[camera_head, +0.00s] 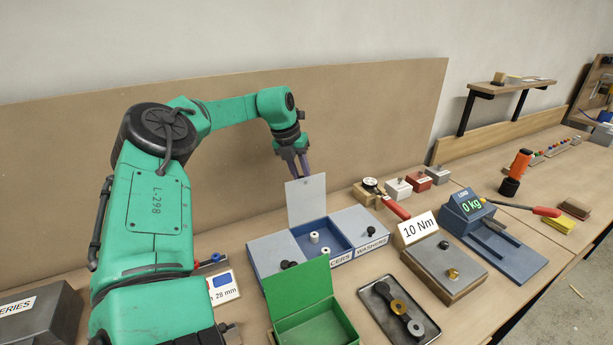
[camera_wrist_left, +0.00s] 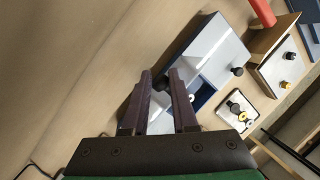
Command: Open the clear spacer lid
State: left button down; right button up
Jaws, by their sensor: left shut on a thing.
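The spacer lid (camera_head: 306,198), a pale grey panel, stands raised about upright at the back of the blue box's middle compartment (camera_head: 338,243). White spacers (camera_head: 314,237) show inside this open compartment, whose front label is partly hidden and reads "CERS". My left gripper (camera_head: 297,172) is at the lid's top edge, shut on its dark knob, which shows between the fingertips in the left wrist view (camera_wrist_left: 163,84). The knob is hidden behind the lid in the head view. My right gripper is not in view.
The left lid (camera_head: 274,252) and the washers lid (camera_head: 357,224) lie shut, each with a black knob. An open green box (camera_head: 302,297) stands in front, beside a dark tray (camera_head: 402,310) of parts. The 10 Nm block (camera_head: 445,262) is to the right. A tan board rises behind.

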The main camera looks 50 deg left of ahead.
pick_arm(q)
jog(key=shift+s+a+f, duration=0.15)
jog(key=shift+a+f, duration=0.6)
jog(key=c, duration=0.7)
grip_release()
jog(key=shift+s, duration=0.1)
jog(key=shift+s+a, duration=0.1)
jog(key=shift+a, duration=0.05)
jog(key=shift+r, duration=0.1)
jog(key=shift+r, duration=0.15)
